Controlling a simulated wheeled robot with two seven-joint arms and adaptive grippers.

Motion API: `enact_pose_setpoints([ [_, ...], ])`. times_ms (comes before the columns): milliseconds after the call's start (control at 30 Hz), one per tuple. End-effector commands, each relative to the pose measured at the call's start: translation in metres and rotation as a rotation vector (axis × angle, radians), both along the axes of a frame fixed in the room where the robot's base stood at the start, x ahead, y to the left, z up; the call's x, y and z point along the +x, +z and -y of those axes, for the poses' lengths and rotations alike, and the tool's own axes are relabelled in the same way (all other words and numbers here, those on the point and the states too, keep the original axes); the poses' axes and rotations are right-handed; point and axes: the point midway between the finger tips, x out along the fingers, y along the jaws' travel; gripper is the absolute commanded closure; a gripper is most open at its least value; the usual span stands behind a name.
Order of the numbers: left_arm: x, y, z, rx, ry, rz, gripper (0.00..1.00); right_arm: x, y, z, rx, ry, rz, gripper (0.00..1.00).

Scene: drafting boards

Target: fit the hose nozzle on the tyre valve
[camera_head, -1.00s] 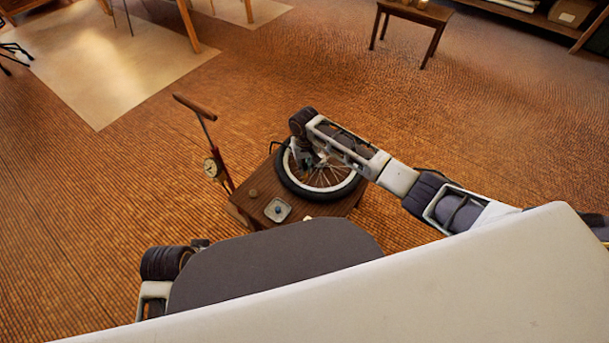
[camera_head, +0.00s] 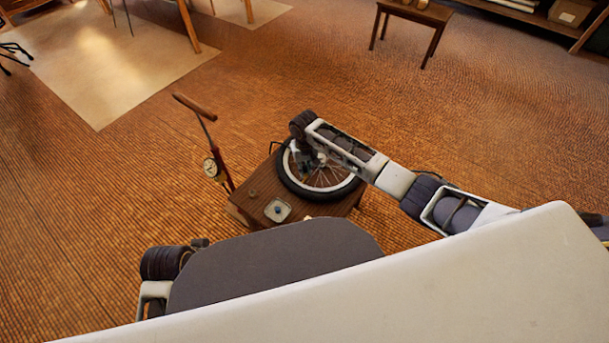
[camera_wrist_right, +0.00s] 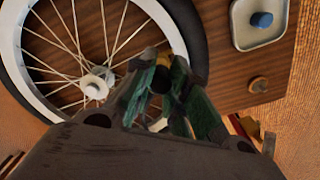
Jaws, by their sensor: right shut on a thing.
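A spoked wheel with a black tyre (camera_head: 351,190) and white rim lies flat on a low wooden table (camera_head: 247,209). The wheel also shows at the left of the right wrist view (camera_wrist_right: 196,35). My right gripper (camera_head: 309,160) is over the wheel's left part in the head view. In the right wrist view my right gripper (camera_wrist_right: 162,80) is shut on a small dark round piece, seemingly the hose nozzle (camera_wrist_right: 160,79), close to the tyre's inner side. I cannot make out the tyre valve; the fingers cover that area. My left gripper is out of sight; only its arm shows at lower left.
A floor pump with a gauge (camera_head: 211,167) stands left of the table. A small tray (camera_head: 278,210) with a blue piece (camera_wrist_right: 262,20) and a round wooden knob (camera_wrist_right: 259,85) are on the table. A stool (camera_head: 412,14) stands far back; the floor between is clear.

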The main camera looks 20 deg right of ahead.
Motion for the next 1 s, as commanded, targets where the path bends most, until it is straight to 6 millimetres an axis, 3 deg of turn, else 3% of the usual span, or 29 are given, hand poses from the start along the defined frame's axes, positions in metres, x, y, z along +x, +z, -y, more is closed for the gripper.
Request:
enact_pose_setpoints([
  [233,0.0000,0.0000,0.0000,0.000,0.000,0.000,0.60,0.0001,-0.0040,0.0001,0.000,0.000,0.000,1.00],
  [267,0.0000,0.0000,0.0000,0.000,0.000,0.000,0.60,0.0001,-0.0041,0.0002,0.000,0.000,0.000,0.83],
  [467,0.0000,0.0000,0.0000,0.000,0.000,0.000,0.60,0.0001,-0.0038,0.0002,0.000,0.000,0.000,0.59],
  [1000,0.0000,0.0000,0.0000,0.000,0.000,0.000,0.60,0.0003,0.0048,-0.0001,0.000,0.000,0.000,0.59],
])
